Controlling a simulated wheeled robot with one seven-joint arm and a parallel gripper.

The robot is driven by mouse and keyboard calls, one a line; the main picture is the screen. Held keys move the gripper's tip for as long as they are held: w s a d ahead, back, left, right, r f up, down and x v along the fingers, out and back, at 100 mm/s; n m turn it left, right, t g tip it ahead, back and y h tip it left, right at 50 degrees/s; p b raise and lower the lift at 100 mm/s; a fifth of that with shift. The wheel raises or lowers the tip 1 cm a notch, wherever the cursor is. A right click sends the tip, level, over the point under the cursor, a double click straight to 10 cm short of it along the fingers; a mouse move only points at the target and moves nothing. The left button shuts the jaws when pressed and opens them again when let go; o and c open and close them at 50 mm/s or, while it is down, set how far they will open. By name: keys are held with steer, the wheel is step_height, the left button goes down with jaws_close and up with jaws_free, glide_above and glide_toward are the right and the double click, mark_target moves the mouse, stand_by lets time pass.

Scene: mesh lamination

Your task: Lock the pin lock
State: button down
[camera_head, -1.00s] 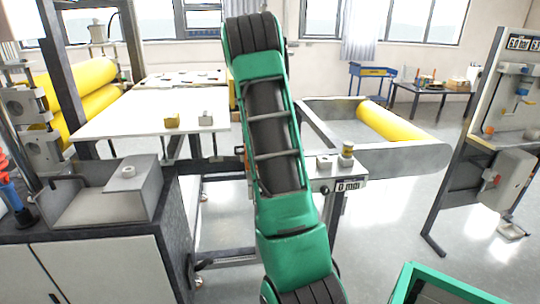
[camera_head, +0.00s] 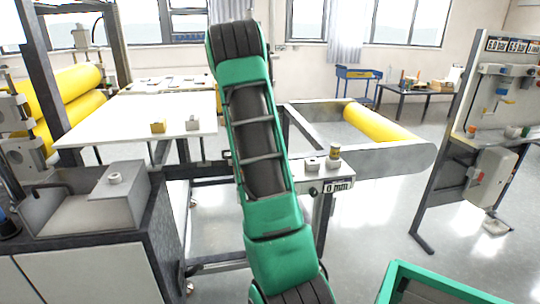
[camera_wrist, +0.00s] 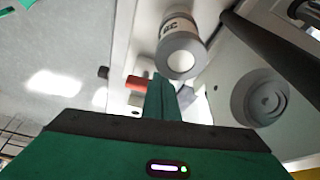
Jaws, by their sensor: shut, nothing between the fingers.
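My gripper (camera_wrist: 163,98) shows in the wrist view with its green fingers shut together and nothing between them. A small red-orange piece with a dark end (camera_wrist: 138,82) lies just left of the fingertips; it may be part of the pin lock, but I cannot tell, nor whether they touch. Beyond the tips is a pale round cylinder with lettering (camera_wrist: 181,52). In the head view, a machine end with a "0 mm" label (camera_head: 338,187) carries a small upright cylinder (camera_head: 333,158). My gripper is hidden behind my arm there.
In the wrist view, a grey plate with a round boss (camera_wrist: 264,97) and a dark bar (camera_wrist: 262,42) stand close on the right. In the head view, a white table (camera_head: 135,122) is left, a tool stand (camera_head: 483,130) right, and a green-rimmed bin (camera_head: 388,284) at front right.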

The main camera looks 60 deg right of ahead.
steer(key=v, duration=1)
steer(key=shift+w+r, duration=0.2)
steer(key=shift+r, duration=0.1)
steer(key=shift+a, duration=0.15)
steer(key=s+a+r+n+t+y, duration=0.1)
steer(key=s+a+n, duration=0.45)
steer(key=a, duration=0.45)
steer(key=s+a+n+y, duration=0.1)
steer(key=s+a+n, duration=0.4)
steer(key=a, duration=0.6)
steer(key=s+a+f+n+y, duration=0.1)
steer(key=s+a+f+n, duration=0.1)
steer(key=s+a, duration=0.5)
steer(key=s+a+f+n+t+y, duration=0.1)
steer(key=s+a+f+n, duration=0.2)
steer(key=s+a+n, duration=0.2)
steer(key=s+a, duration=0.2)
steer(key=a, duration=0.2)
steer(key=shift+a+f, duration=0.25)
steer(key=shift+s+d, duration=0.1)
